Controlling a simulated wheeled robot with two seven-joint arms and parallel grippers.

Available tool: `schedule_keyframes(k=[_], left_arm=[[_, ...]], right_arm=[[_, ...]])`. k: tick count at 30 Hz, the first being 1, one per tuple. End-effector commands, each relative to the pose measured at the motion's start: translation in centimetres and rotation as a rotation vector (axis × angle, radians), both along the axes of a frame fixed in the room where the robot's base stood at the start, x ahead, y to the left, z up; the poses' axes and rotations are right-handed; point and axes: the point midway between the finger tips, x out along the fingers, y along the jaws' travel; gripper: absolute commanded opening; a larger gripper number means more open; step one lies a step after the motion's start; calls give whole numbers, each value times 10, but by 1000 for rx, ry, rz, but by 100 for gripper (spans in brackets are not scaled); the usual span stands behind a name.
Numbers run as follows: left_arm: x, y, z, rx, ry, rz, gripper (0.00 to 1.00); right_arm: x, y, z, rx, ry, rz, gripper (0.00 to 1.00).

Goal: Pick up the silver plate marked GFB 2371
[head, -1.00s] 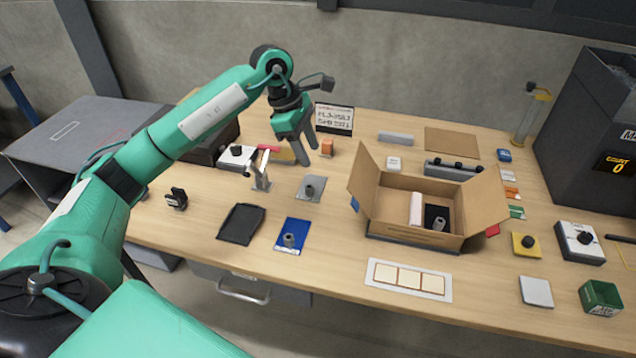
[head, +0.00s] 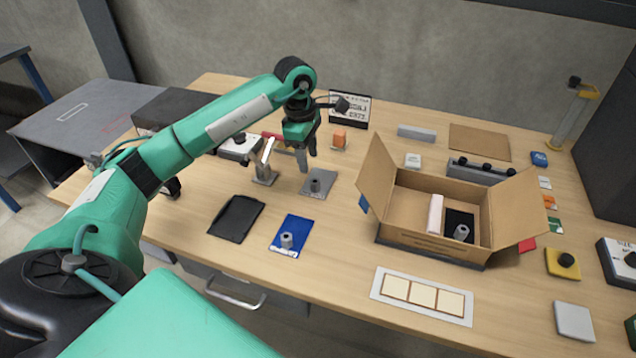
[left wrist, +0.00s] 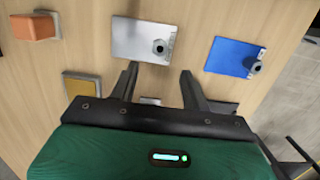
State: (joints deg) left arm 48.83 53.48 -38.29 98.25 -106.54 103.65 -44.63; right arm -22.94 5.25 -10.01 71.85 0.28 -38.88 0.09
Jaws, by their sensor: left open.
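The silver plate (head: 325,178) lies flat on the table with a dark grey knob (head: 315,186) standing on it. Its marking is too small to read. In the left wrist view the silver plate (left wrist: 133,38) is just beyond the fingertips, its knob (left wrist: 160,46) roughly in line with the gap between them. My left gripper (head: 308,162) is open and empty, pointing down just behind the plate in the head view; the wrist view also shows it (left wrist: 159,70). My right gripper is not in view.
A blue plate with a knob (head: 298,228) and a black tray (head: 232,222) lie nearer the front. A metal toggle clamp (head: 264,165) stands close left of the gripper. An orange block (head: 339,138) is behind. An open cardboard box (head: 430,235) stands to the right.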

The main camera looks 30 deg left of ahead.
Motion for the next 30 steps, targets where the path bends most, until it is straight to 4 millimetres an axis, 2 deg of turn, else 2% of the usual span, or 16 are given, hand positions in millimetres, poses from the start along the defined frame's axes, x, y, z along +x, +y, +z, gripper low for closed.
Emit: schedule_keyframes(k=[3,9,18,27,28,30], left_arm=[[1,-2,-15,-1,1,0,47],[1,-5,-28,-1,2,-1,47],[4,-14,-66,-1,2,0,47],[4,-15,-73,-1,-1,-1,47],[4,-14,-73,-1,-1,-1,45],[4,-14,-73,-1,-1,-1,32]], right_arm=[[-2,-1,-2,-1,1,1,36],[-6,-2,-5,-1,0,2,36],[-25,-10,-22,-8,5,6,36],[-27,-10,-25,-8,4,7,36],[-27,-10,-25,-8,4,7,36],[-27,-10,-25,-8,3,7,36]])
